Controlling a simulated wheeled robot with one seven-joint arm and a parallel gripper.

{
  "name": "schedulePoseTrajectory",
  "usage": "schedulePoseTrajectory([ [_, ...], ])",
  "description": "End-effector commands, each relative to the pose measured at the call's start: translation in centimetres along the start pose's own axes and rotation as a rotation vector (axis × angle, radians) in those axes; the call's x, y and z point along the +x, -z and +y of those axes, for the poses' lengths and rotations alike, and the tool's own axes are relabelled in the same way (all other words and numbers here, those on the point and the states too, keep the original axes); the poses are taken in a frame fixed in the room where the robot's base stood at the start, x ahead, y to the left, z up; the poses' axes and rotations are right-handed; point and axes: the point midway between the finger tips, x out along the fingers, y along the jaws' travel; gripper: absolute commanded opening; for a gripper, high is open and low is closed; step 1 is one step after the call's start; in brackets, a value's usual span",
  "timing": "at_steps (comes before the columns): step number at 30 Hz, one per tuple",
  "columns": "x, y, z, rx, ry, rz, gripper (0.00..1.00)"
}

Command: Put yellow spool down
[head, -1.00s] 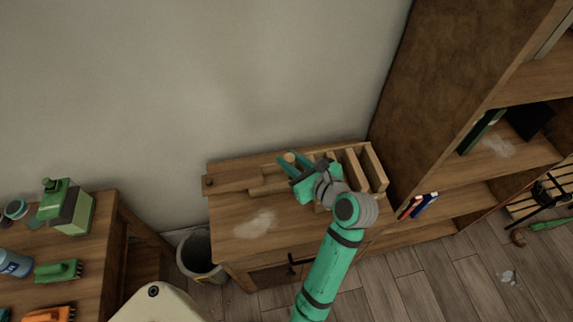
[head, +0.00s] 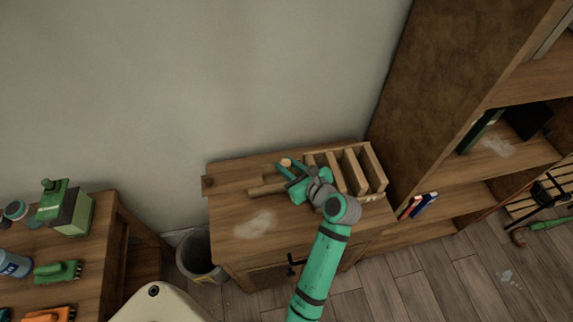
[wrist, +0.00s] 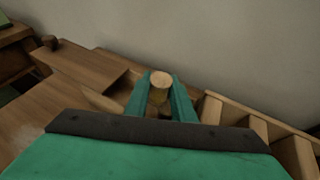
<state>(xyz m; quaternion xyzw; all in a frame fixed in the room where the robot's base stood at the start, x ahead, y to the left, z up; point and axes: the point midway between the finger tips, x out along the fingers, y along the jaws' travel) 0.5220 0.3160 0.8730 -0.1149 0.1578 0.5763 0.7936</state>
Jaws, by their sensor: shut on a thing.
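The yellow spool (head: 286,162) shows as a small, pale, woody-yellow round end between my fingers. My gripper (head: 288,169) is shut on it, over the back of the small wooden desk (head: 225,228), just left of a slotted wooden rack. In the wrist view, the spool's round top (wrist: 161,79) faces the camera between the two green fingers (wrist: 160,92). The spool's lower part is hidden, so I cannot tell whether it touches the surface below.
The slotted wooden rack (head: 374,165) stands to the right. A pale wooden piece (head: 262,189) lies just left of my gripper, by a raised wooden ledge (head: 222,184). The desk's front left is clear. A tall bookcase (head: 430,95) stands right, a bin (head: 197,256) below left.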

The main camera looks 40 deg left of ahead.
Motion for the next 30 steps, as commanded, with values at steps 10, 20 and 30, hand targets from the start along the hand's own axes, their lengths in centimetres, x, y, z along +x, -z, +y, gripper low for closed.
schedulePoseTrajectory([
  [10,0.3,0.8,0.0,0.001,0.000,0.001,0.01],
  [20,0.5,1.5,0.0,0.006,0.000,0.006,0.41],
  [30,0.3,1.5,-0.1,0.008,0.001,0.010,0.41],
])
